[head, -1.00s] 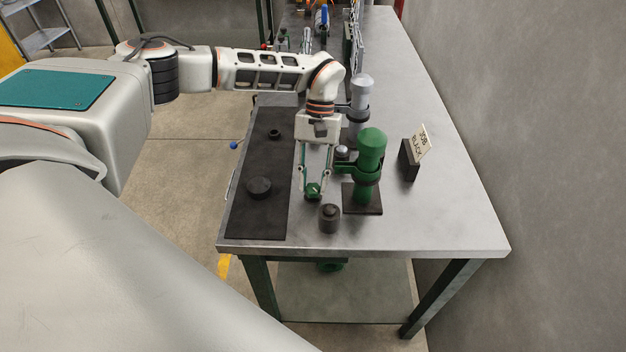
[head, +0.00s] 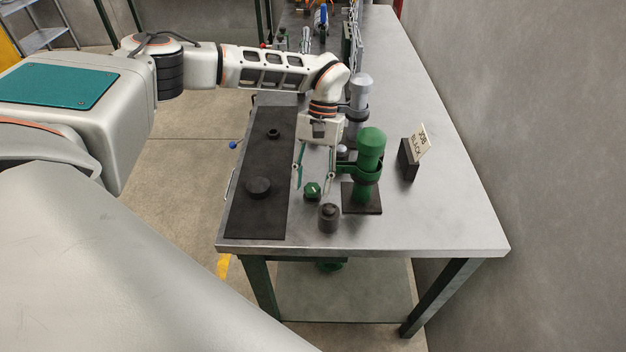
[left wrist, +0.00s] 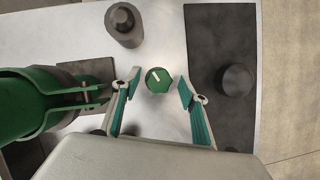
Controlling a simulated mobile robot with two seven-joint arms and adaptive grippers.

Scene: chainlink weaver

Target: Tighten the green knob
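The green knob (head: 313,190) sits on the bench between the dark mat and the green cylinder's stand. In the left wrist view the knob (left wrist: 158,80) has a round top with a short white mark pointing toward the upper left. My left gripper (head: 316,180) is open and empty, with its tips just behind the knob in the head view. In the left wrist view the fingertips (left wrist: 158,80) stand on either side of the knob, with gaps on both sides. My right gripper is not in view.
A green cylinder (head: 371,150) in a clamp stand is close to the right. A dark grey capped piece (head: 329,218) stands in front. The black mat (head: 258,219) at left bears a dark disc (head: 258,188). A job sign (head: 421,142) stands farther right; bare bench surrounds it.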

